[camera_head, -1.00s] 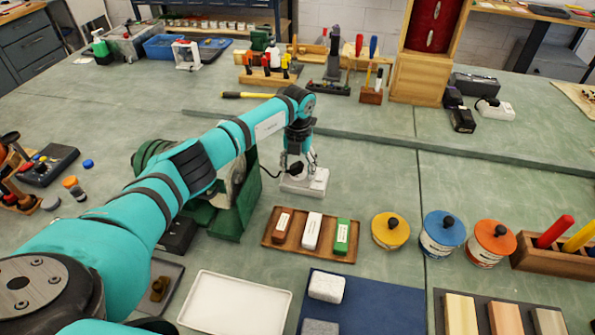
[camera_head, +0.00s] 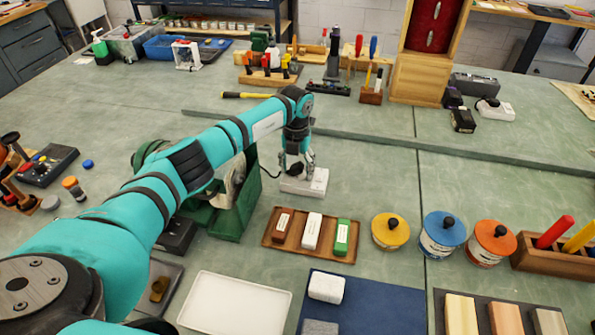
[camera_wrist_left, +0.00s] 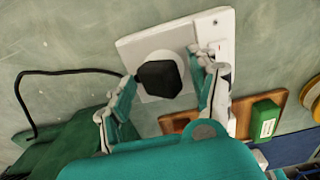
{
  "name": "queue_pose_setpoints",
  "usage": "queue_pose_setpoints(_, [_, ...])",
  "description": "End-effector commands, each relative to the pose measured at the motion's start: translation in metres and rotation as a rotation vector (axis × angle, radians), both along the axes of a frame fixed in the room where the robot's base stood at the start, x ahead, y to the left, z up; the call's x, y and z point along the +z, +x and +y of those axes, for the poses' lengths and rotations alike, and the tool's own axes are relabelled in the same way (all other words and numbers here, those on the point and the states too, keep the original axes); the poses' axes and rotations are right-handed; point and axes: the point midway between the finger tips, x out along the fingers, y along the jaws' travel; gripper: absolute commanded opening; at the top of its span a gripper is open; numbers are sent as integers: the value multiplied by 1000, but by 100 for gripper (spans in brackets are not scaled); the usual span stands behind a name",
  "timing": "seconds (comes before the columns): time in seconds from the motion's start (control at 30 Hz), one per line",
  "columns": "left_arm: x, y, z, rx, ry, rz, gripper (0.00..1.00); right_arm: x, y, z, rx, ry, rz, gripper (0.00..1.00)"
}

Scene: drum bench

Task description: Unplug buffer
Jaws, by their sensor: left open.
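The buffer (camera_head: 232,205) is a green bench machine with a pale wheel, partly hidden behind my left arm in the head view. Its black cord runs to a black plug (camera_wrist_left: 160,78) seated in a white socket block (camera_head: 316,186). The block also shows in the left wrist view (camera_wrist_left: 222,28). My left gripper (camera_head: 298,170) points down over the block. In the left wrist view its fingers (camera_wrist_left: 165,72) are open, one on each side of the plug, with gaps visible. The right gripper is not in view.
A wooden tray (camera_head: 268,241) with brown, white and green bars lies just in front of the block. Yellow (camera_head: 390,231), blue (camera_head: 443,232) and orange (camera_head: 492,242) lidded tins stand to the right.

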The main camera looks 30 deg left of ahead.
Motion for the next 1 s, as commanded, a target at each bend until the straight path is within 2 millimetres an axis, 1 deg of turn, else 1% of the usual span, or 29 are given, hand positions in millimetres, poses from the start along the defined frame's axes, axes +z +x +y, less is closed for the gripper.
queue_pose_setpoints(0.03, [-1, 0, 0, 0, 1, 1, 62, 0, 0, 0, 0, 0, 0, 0])
queue_pose_setpoints(0.07, [-1, 0, 0, 0, 1, 1, 58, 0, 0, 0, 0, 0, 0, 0])
queue_pose_setpoints(0.5, [-1, -1, 0, 0, -1, 2, 1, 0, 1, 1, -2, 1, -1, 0])
queue_pose_setpoints(0.77, [0, -1, 0, -1, 0, 1, 0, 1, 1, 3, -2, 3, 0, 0])
queue_pose_setpoints(1.0, [10, 0, -1, -1, -3, 0, 0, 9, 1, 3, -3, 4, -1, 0])
